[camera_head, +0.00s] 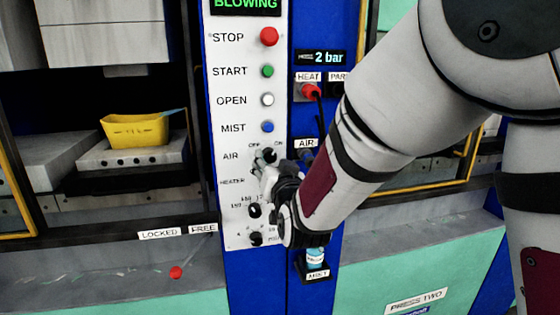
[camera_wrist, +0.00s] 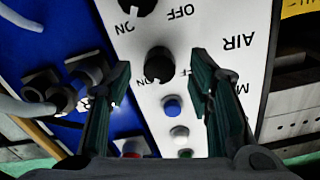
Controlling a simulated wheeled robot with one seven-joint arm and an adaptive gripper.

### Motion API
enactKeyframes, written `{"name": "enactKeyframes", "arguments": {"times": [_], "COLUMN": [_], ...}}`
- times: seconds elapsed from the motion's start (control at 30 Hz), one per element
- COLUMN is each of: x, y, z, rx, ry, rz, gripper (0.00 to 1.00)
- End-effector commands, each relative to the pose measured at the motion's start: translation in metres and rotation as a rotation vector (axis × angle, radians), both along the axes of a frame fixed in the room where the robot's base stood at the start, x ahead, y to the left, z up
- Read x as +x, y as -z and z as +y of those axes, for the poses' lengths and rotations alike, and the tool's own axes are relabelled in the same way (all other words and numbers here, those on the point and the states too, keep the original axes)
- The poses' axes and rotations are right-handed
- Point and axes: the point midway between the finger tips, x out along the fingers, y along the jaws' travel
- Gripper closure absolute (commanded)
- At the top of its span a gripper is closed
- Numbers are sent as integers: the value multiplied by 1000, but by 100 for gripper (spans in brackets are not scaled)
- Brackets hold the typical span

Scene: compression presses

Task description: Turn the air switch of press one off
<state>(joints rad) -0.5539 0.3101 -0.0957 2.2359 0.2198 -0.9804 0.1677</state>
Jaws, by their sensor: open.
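The air switch is a black round knob (camera_wrist: 158,65) in the row marked AIR on the white control panel (camera_head: 228,90) of the press at left. The wrist view shows the panel upside down. My gripper (camera_wrist: 160,70) is open, with one finger on each side of the knob; I cannot tell whether either finger touches it. In the head view my gripper (camera_head: 264,168) is at the AIR row and hides most of the knob. The OFF and ON marks sit above the knob. Which way it points is unclear.
The heater knob (camera_wrist: 135,5) is close below the air switch. Red stop (camera_head: 269,36), green start (camera_head: 267,71), white open (camera_head: 267,100) and blue mist (camera_head: 267,127) buttons line the panel. A display (camera_head: 245,4) reads BLOWING. Hose fittings (camera_wrist: 70,85) stand beside the panel.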

Motion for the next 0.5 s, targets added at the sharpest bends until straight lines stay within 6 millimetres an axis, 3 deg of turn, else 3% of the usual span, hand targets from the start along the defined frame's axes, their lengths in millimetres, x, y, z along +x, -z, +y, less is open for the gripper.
{"name": "enactKeyframes", "arguments": {"times": [0.2,0.5], "x": [17,20], "y": [1,0], "z": [5,5], "rx": [-1,0], "ry": [1,1], "rz": [1,0], "gripper": [53,53]}}
